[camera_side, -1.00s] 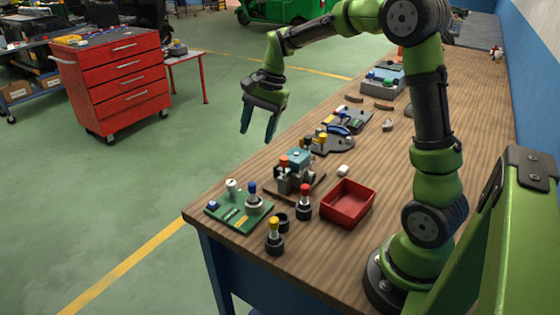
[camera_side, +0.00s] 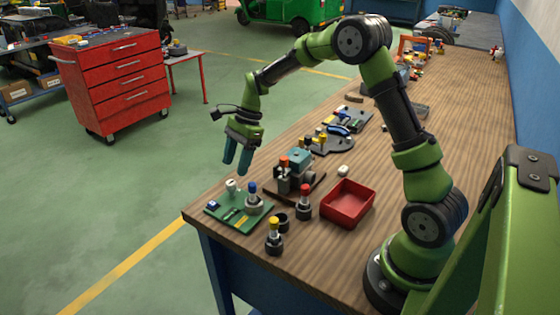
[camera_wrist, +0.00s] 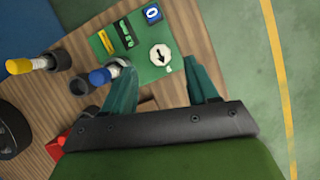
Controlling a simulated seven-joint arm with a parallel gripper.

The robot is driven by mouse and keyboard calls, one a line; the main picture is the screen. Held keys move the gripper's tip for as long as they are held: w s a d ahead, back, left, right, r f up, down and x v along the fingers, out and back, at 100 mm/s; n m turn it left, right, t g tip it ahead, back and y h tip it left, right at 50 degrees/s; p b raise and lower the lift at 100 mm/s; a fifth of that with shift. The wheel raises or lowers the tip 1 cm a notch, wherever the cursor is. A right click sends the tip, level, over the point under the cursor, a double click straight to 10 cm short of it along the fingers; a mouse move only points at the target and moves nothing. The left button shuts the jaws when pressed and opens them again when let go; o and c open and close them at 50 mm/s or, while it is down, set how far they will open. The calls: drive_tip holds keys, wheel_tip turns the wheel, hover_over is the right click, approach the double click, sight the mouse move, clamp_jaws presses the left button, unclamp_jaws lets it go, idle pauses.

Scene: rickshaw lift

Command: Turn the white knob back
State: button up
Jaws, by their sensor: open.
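The white knob (camera_side: 231,185) stands upright on the green board (camera_side: 226,214) near the table's front left corner. In the wrist view the knob (camera_wrist: 160,55) is a white disc with a black arrow, ahead of and between my fingers. My gripper (camera_side: 237,160) is open and empty, its teal fingers pointing down above the knob, apart from it. In the wrist view my gripper (camera_wrist: 162,88) shows both fingers spread, with the green board (camera_wrist: 135,75) beyond them.
A blue-topped peg (camera_side: 253,194) stands on the same board beside the knob. A yellow-topped peg (camera_side: 274,235), a red-topped peg (camera_side: 304,202), a red tray (camera_side: 347,203) and a block assembly (camera_side: 298,175) stand nearby.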

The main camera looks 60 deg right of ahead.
sight(230, 183)
drive_tip(key=x, duration=0.5)
drive_tip(key=shift+a+f, duration=0.15)
drive_tip(key=shift+f, duration=0.2)
drive_tip(key=c, duration=1.1)
